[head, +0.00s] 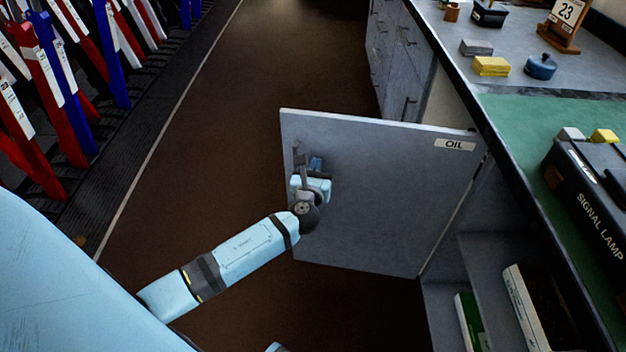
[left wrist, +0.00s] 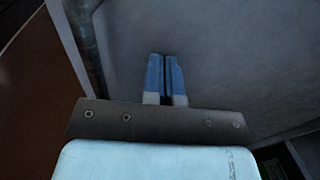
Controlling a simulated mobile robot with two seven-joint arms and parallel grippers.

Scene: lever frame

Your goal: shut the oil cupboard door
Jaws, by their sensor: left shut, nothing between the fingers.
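The oil cupboard door (head: 390,190) is a grey panel with an "OIL" label (head: 455,144) near its top right corner. It stands wide open, jutting left from the cupboard, with its hinged edge at the right. A dark upright handle (head: 297,156) is near its free left edge. My left gripper (head: 316,164) is shut and empty, close to the door face just right of the handle. In the left wrist view, the shut blue fingertips (left wrist: 165,60) point at the grey door face (left wrist: 240,60); whether they touch it I cannot tell. My right gripper is not in view.
The open cupboard shows a shelf (head: 490,255) with a green item and a white-edged item (head: 525,300). Above is a counter with a signal lamp (head: 590,190). Grey drawers (head: 395,60) stand beyond the door. Coloured levers (head: 50,85) line the left; brown floor between is clear.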

